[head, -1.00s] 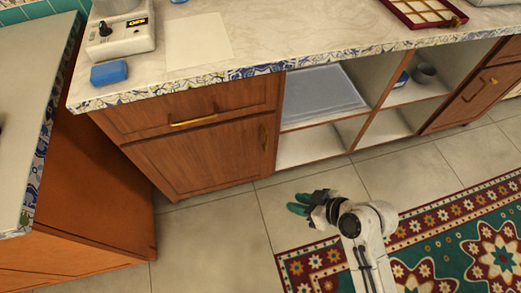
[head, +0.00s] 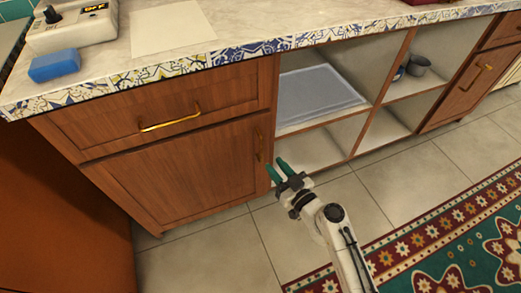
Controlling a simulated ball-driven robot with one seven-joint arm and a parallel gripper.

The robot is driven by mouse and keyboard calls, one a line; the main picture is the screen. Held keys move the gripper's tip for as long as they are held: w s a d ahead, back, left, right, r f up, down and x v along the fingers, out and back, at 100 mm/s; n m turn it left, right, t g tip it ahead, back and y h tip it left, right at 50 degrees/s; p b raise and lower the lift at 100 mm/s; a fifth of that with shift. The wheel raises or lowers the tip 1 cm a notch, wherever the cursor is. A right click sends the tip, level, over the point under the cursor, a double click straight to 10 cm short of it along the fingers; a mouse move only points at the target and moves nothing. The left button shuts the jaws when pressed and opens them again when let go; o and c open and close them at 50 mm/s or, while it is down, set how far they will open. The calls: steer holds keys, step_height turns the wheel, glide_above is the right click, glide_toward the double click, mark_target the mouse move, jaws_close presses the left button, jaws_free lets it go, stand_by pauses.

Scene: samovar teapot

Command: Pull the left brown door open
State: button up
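The left brown door (head: 185,178) is the lower cabinet front under a drawer, and it is shut. Its upright brass handle (head: 259,147) sits near its right edge. My gripper (head: 277,170) has two green fingers pointing up and away, with a gap between them. It is open and looks empty, close to the right of and a little below the handle. I cannot tell whether a finger touches the cabinet edge.
A brown drawer (head: 190,108) with a brass handle is above the door. Open shelves (head: 310,150) with a grey-blue tray (head: 318,92) are to the right. A blue sponge (head: 54,65) lies on the counter (head: 240,22). A patterned rug (head: 425,255) covers the floor at right.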

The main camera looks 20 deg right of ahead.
mark_target(262, 151)
steer(key=w, duration=0.2)
steer(key=w+a, duration=0.1)
steer(key=w, duration=0.5)
steer(key=shift+w+a, duration=0.1)
steer(key=shift+a, duration=0.25)
steer(key=shift+c, duration=0.3)
jaws_close()
